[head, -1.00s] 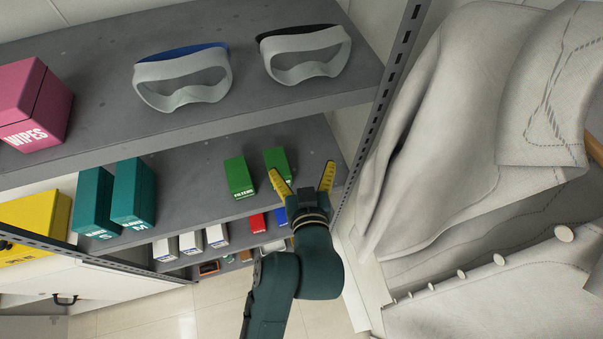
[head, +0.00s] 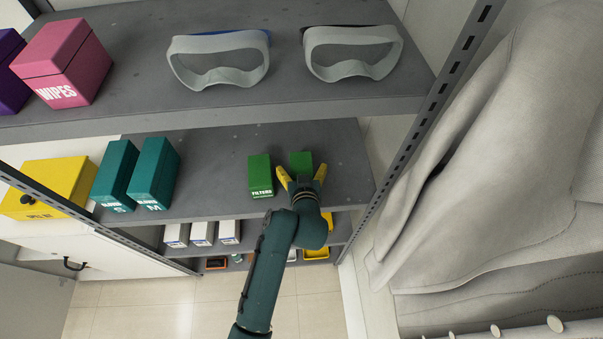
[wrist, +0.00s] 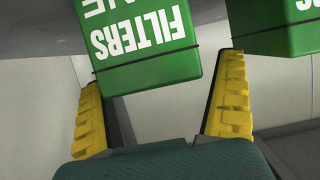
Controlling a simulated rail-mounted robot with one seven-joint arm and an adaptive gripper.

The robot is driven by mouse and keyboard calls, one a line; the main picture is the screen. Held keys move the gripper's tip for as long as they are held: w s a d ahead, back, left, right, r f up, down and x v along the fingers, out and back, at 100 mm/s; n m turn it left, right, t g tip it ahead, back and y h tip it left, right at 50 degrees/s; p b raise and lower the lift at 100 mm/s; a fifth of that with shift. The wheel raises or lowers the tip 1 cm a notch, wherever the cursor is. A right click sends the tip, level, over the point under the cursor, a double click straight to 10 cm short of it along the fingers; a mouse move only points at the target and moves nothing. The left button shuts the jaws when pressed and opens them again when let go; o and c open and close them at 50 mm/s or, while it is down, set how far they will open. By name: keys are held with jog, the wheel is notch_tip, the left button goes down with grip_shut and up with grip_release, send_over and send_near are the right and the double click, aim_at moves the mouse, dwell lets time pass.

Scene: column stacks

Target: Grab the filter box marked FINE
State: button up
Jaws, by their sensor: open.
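Two green filter boxes stand on the middle shelf in the head view. The left green box (head: 260,175) reads FILTERS, with a second line too small to read. The right green box (head: 301,164) is partly hidden behind my gripper (head: 302,177). In the wrist view, the nearer green box (wrist: 145,45) reads FILTERS upside down, with a partly cut-off word that appears to end in "NE". My gripper (wrist: 160,80) is open and empty, its yellow fingers on either side of this box's near face. The other green box (wrist: 275,25) shows outside the right finger.
Two teal boxes (head: 153,173) and a yellow box (head: 48,188) stand left on the same shelf. The upper shelf (head: 135,100) overhangs, with a pink WIPES box (head: 64,62) and goggles (head: 219,60). A slotted post (head: 440,95) and hanging pale coats (head: 490,170) are at right.

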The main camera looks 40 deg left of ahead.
jog(key=x, duration=0.2)
jog(key=shift+w+a, duration=0.2)
jog(key=shift+a, duration=0.05)
jog(key=shift+c, duration=0.4)
jog(key=shift+f, duration=0.1)
jog(key=c, duration=1.2)
